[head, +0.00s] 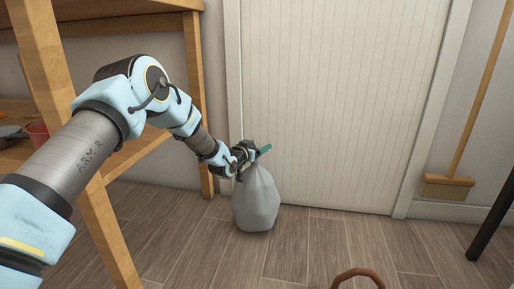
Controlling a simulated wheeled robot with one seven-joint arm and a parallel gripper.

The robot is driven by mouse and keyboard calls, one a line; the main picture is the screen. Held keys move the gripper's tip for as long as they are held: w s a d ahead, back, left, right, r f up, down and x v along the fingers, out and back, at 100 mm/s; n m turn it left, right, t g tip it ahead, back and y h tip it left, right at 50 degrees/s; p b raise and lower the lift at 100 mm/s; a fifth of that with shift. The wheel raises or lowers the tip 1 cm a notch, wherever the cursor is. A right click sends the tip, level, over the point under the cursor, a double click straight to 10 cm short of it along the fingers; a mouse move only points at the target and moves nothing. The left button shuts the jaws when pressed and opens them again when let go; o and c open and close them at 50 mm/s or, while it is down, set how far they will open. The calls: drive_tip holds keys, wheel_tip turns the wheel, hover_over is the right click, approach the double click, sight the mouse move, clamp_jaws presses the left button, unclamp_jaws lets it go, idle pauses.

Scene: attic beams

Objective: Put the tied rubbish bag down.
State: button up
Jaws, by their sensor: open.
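The tied rubbish bag (256,202) is light grey and stands upright on the wooden floor, just in front of the white door. Its narrow neck points up, and a green piece (265,149) shows at the top. My gripper (249,158) is open at the neck of the bag, reaching in from the left. The fingertips are small here and partly hidden, so I cannot tell whether they touch the neck.
A wooden shelf unit (57,75) stands at the left, with a red container (38,132) on it. The white door (335,100) is behind the bag. A broom (447,186) leans at the right. A brown curved handle (357,275) shows at the bottom edge. Floor right of the bag is clear.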

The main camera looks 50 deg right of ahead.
drive_tip(key=p+v, duration=0.4)
drive_tip(key=v, duration=0.8)
drive_tip(key=shift+p, duration=0.3)
drive_tip(key=shift+s, duration=0.1)
